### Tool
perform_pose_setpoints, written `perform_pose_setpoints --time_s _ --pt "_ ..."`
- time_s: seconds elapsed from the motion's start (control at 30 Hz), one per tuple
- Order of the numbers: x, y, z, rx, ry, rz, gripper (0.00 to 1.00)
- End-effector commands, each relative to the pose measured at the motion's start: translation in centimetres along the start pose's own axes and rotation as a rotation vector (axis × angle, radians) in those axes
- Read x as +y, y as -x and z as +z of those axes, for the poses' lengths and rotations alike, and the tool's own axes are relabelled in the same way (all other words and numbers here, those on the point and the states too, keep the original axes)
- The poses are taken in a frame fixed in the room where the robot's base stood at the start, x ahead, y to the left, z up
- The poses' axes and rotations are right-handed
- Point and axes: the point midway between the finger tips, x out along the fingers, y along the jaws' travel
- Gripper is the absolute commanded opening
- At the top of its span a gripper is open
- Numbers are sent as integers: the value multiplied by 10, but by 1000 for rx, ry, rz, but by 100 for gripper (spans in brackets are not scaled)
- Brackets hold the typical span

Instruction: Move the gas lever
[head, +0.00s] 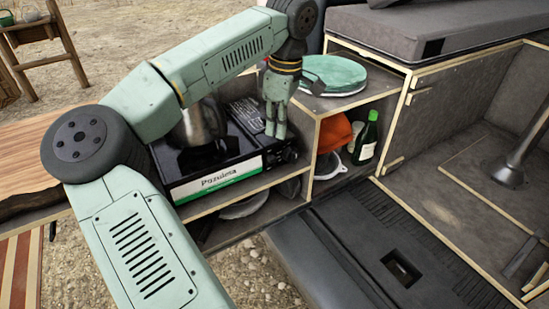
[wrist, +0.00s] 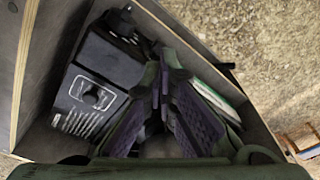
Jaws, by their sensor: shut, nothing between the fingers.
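The black camping stove (head: 215,168) stands on a wooden shelf in the head view, with a white and green "Pozuima" label on its front. My gripper (head: 275,132) points down over the stove's right part, its fingers shut and empty. In the wrist view my gripper (wrist: 163,72) covers the middle of the stove, whose printed dark panel (wrist: 88,98) shows to the left. I cannot make out the gas lever; the gripper hides part of the stove's right front. I cannot tell whether the fingertips touch the stove.
A metal kettle (head: 199,122) stands on the stove's left part, partly behind my arm. To the right are a round green-topped item (head: 334,75), a green bottle (head: 366,140) and an orange item (head: 333,134). Wooden partitions bound the stove's compartment.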

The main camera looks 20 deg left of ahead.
Motion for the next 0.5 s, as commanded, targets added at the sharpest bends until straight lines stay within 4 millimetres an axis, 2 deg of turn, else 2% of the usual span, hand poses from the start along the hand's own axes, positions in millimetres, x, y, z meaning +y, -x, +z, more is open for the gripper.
perform_pose_setpoints --time_s 0.27,0.5 --pt "0 -7 1 -2 -1 1 0" --pt "0 -33 2 -3 -1 1 0"
